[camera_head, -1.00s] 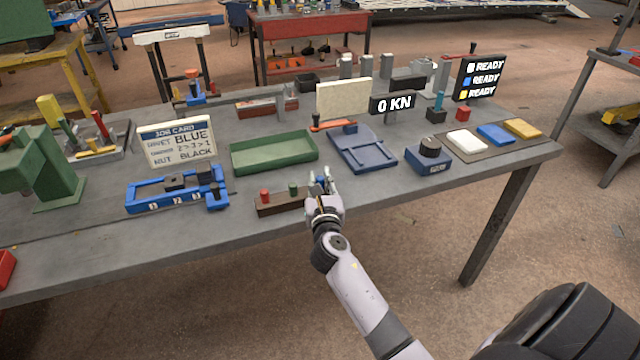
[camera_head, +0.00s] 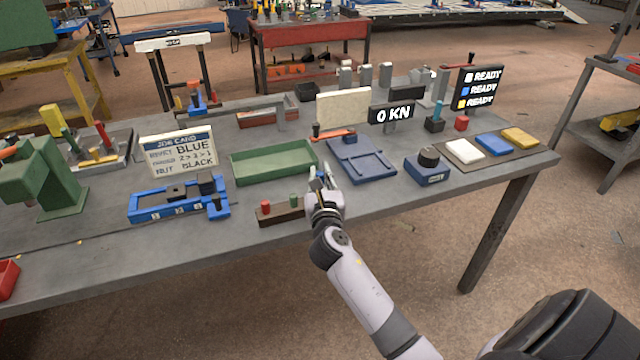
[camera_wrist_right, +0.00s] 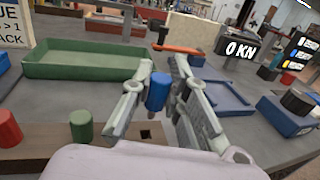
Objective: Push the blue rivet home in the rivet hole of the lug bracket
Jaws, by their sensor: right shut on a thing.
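My right gripper (camera_head: 323,178) is at the right end of a brown rivet block (camera_head: 278,215). In the right wrist view its fingers (camera_wrist_right: 157,92) are shut on the blue rivet (camera_wrist_right: 158,90), held upright above the block. In the head view the hand hides the rivet. A blue numbered fixture (camera_head: 150,210) stands to the left with dark parts (camera_head: 176,192) on it. I cannot tell whether one is the lug bracket, and no rivet hole shows. My left gripper is not in view.
Red (camera_head: 266,207) and green (camera_head: 294,202) rivets stand in the block. A green tray (camera_head: 272,172) lies behind it, and a blue plate (camera_head: 372,166) and blue knob box (camera_head: 427,173) to the right. A job card (camera_head: 178,152) stands behind the fixture.

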